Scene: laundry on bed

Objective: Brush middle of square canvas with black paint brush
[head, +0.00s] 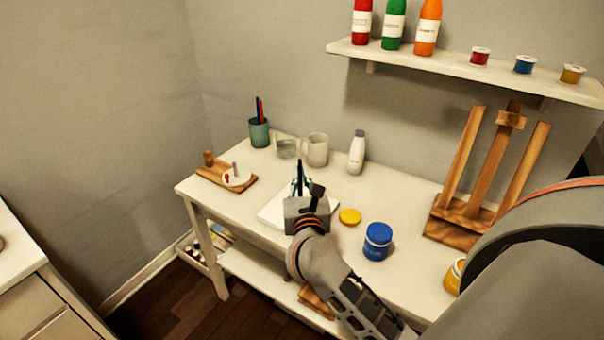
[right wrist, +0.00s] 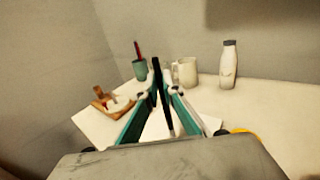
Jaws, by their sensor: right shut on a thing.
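The square canvas (head: 268,213) is white and lies flat on the white table (head: 349,193). It also shows in the right wrist view (right wrist: 97,127), partly hidden behind my gripper. My right gripper (head: 301,187) is over the canvas and shut on the black paint brush (head: 299,167). In the right wrist view the brush (right wrist: 157,72) stands close to upright between the teal-lined fingers. Its lower end comes down over the canvas, but I cannot tell if the tip touches it. My left gripper is not in view.
A palette board (head: 211,175), a green brush cup (head: 259,134), a glass (head: 286,147), a mug (head: 316,150) and a white bottle (head: 357,153) stand behind and left. A yellow lid (head: 350,217), blue jar (head: 377,242) and wooden easel (head: 487,180) are right.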

